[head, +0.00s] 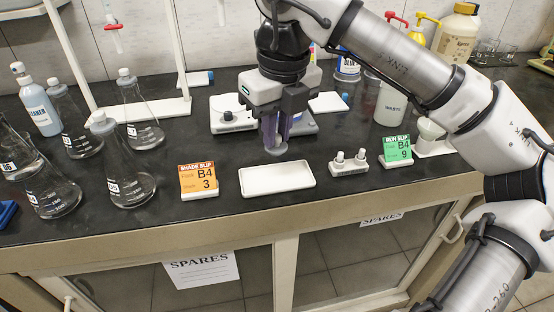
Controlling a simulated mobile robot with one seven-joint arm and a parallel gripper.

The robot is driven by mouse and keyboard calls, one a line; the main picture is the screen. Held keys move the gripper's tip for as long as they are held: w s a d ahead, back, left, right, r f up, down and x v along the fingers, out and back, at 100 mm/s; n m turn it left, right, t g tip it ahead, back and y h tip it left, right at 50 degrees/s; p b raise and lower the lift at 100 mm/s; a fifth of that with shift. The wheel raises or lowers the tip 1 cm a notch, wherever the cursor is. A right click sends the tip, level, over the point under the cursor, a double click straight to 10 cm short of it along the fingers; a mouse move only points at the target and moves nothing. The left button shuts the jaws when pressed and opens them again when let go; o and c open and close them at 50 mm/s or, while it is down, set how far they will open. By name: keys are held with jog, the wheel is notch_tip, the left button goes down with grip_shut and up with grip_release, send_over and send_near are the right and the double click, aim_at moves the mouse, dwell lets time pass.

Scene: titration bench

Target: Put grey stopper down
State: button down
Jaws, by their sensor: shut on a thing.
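My gripper (275,143) points down over the bench, just behind a white shallow tray (277,180). Its fingers are shut on the grey stopper (276,151), whose lower end shows below the fingertips. The stopper looks to be a little above the tray's back edge; I cannot tell the exact gap. The tray looks empty. Grey stoppers also sit in the necks of some flasks at the left, such as the front flask (121,176).
An orange card (198,180) stands left of the tray. A small white holder with two stoppers (348,163) and a green card (397,151) stand to its right. Behind my gripper is a white stirrer (231,115). Several glass flasks crowd the left. The bench front edge lies near the tray.

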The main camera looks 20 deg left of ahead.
aim_at(278, 147)
jog(key=shift+f, duration=3.05)
jog(key=shift+f+b, duration=0.1)
jog(key=shift+b, duration=0.2)
jog(key=shift+f, duration=0.15)
jog(key=c, duration=1.4)
grip_release()
jog(key=shift+r, duration=0.2)
jog(key=r, duration=0.4)
jog(key=r+p, duration=0.1)
jog(key=r, duration=0.3)
jog(key=d+r, duration=0.1)
jog(key=r, duration=0.3)
jog(key=shift+s+d, duration=0.1)
jog(key=shift+s, duration=0.3)
